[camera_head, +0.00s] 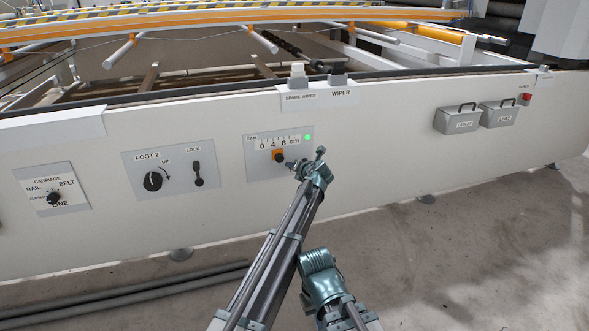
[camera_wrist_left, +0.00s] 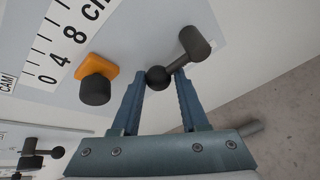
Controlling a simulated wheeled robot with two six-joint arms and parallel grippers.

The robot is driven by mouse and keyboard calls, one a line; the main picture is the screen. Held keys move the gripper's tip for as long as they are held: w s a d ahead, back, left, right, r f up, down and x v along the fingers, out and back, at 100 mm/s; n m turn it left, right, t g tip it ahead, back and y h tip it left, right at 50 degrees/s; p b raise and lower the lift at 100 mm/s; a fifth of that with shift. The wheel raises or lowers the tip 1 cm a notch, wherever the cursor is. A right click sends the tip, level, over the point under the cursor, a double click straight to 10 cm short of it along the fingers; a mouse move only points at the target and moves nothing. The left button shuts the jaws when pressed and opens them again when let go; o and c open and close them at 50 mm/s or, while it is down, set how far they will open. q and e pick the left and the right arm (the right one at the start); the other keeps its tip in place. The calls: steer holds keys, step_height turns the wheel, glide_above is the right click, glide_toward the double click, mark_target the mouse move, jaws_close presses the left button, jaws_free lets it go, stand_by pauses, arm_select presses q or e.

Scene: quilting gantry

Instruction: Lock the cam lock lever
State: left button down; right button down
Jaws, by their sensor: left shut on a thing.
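The cam panel (camera_head: 263,139) has a 0-4-8 cm scale, a lit green lamp (camera_head: 307,137) and an orange slider (camera_head: 278,154) with a black knob, also in the left wrist view (camera_wrist_left: 97,66). In that view the cam lock lever has a thick black hub (camera_wrist_left: 196,42) and a thin rod ending in a black ball (camera_wrist_left: 158,77). The rod runs from the hub toward the slider side. My left gripper (camera_wrist_left: 156,82) is shut on the ball, one finger each side. In the head view my left gripper (camera_head: 297,165) covers most of the lever.
The FOOT 2 panel (camera_head: 137,170) with a dial and its own LOCK lever (camera_head: 198,174) is left of the cam panel. The carriage dial (camera_head: 53,198) is farther left. Two grey bins (camera_head: 459,121) hang at the right. Pipes (camera_head: 120,292) lie on the floor.

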arm_select(q)
steer(key=shift+w+d+r, duration=0.1)
steer(key=shift+w+r, duration=0.05)
steer(key=shift+w, duration=0.1)
steer(key=shift+c, duration=2.2)
jaws_free()
steer(key=shift+s, duration=0.1)
steer(key=shift+s, duration=0.1)
